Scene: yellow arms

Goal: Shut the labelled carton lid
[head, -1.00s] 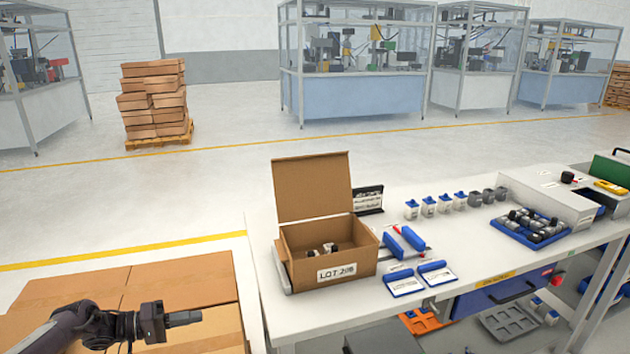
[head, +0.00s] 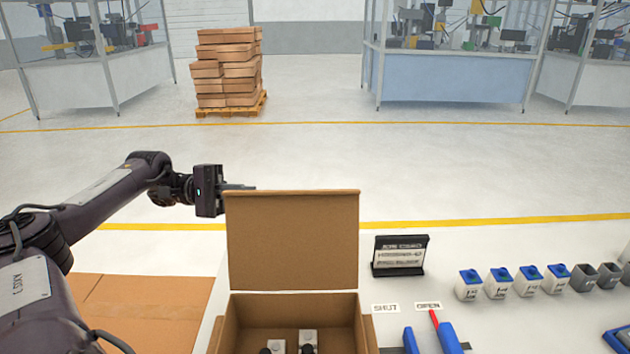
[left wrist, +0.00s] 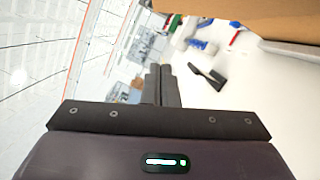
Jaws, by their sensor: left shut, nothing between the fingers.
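The open carton (head: 232,325) stands on the white table at the bottom centre of the head view, with a few small parts inside. Its brown lid (head: 292,240) stands upright from the far edge. My left gripper (head: 250,187) is shut and empty, at the lid's top left corner and seemingly behind it; I cannot tell whether it touches. In the left wrist view the shut fingers (left wrist: 161,86) point ahead, with a brown cardboard edge (left wrist: 250,12) at the top right. The carton's label is out of view. My right gripper is not in view.
A black sign (head: 399,256) stands right of the lid. Cards reading SHUT (head: 385,308) and OPEN (head: 428,306) and blue-handled items (head: 448,338) lie right of the carton. Small blue-topped containers (head: 500,282) line the table farther right.

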